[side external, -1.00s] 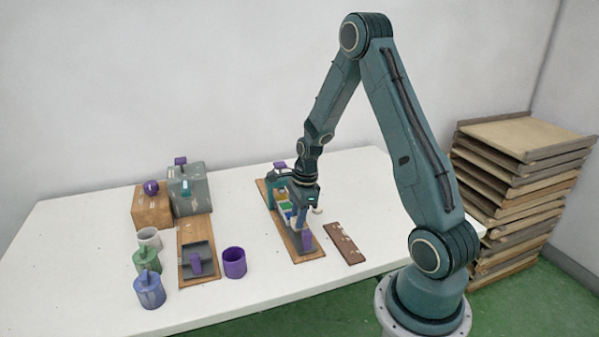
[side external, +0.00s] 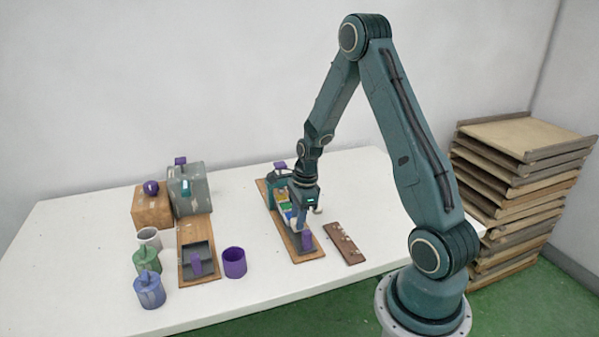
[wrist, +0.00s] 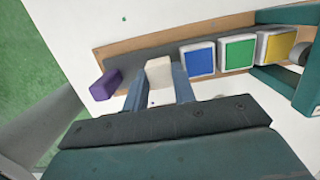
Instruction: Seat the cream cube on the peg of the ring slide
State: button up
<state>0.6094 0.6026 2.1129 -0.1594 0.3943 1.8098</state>
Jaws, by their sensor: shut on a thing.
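The cream cube (wrist: 159,71) is between the two blue-grey fingers of my gripper (wrist: 157,86) in the wrist view. My gripper (side external: 301,222) is shut on it, low over the wooden board (side external: 313,256). This board, seemingly the ring slide, carries a dark track, a purple block (wrist: 105,86) at one end and a teal arch (wrist: 300,72) at the other. Blue (wrist: 198,59), green (wrist: 237,53) and yellow (wrist: 275,47) faced cubes stand in a row on it. The cream cube is above or on the track, between the purple block and the blue cube. Any peg under it is hidden.
A brown strip (side external: 346,244) lies right of the board. The table between is clear.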

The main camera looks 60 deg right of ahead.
jog(key=shift+f, duration=0.5)
dwell(0.8)
jog(key=o, duration=1.4)
jog(key=shift+r, duration=0.1)
jog(key=shift+o, duration=0.4)
jog(key=shift+r, duration=2.9)
jog(key=shift+r, duration=0.15)
